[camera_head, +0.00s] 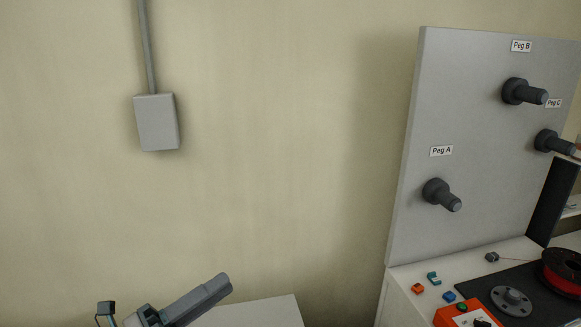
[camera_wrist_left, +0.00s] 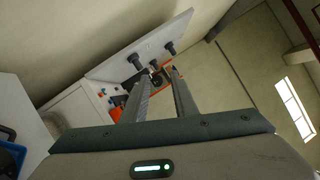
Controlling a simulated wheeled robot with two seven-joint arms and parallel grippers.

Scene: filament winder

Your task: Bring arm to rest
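My left gripper (camera_wrist_left: 164,78) shows in the left wrist view with its two long grey fingers apart and nothing between them. The pegboard and winder appear beyond the fingertips, some distance away. In the head view, grey parts of my left arm (camera_head: 196,303) rise from the bottom edge, left of the middle, well clear of the pegboard. Whether the fingers are open cannot be told from the head view. My right gripper is in neither view.
A grey pegboard (camera_head: 412,205) with dark Peg A (camera_head: 440,195), Peg B (camera_head: 522,92) and Peg C (camera_head: 553,142) stands at right. Below are an orange control box (camera_head: 450,316) and a red spool (camera_head: 563,270). A grey wall box (camera_head: 156,122) hangs at left.

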